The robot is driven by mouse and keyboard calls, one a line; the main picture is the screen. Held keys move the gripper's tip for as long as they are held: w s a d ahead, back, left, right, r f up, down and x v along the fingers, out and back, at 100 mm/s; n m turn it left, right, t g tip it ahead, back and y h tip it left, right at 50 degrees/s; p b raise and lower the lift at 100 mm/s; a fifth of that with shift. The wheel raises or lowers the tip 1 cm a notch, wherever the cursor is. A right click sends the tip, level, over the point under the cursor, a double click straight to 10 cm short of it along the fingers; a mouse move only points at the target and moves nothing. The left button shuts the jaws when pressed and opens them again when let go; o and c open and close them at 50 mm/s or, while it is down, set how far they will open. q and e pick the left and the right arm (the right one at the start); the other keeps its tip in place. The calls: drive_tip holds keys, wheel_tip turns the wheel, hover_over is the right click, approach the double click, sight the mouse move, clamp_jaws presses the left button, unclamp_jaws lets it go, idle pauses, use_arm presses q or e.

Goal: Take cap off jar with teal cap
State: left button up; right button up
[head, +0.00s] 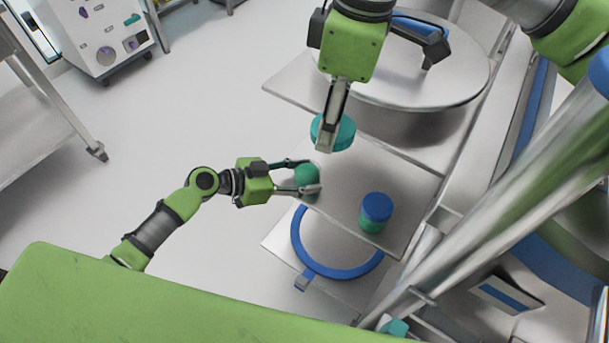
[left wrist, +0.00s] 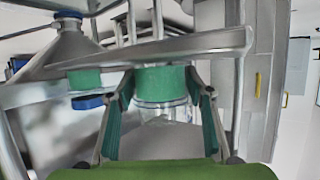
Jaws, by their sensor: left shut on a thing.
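The jar (head: 307,178) stands on a grey shelf between the fingers of my left gripper (head: 303,176), which is shut on it. In the left wrist view, which looks upside down, the jar (left wrist: 162,80) shows teal contents and clear glass, with no cap on its mouth. The teal cap (head: 342,135) is apart from the jar, above and to its right in the head view. My right gripper (head: 325,145) comes from the top and is shut on the cap. One of its fingers lies across the cap, and the other is mostly hidden.
A second jar with a blue cap (head: 377,206) stands on the same shelf (head: 400,180), to the right. A round grey drum (head: 430,85) stands behind. A blue ring (head: 337,272) lies below the shelf. Metal rails (head: 480,190) run along the right.

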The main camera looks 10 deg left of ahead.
use_arm(q)
drive_tip(key=shift+r, duration=0.1)
drive_tip(key=o, duration=1.6)
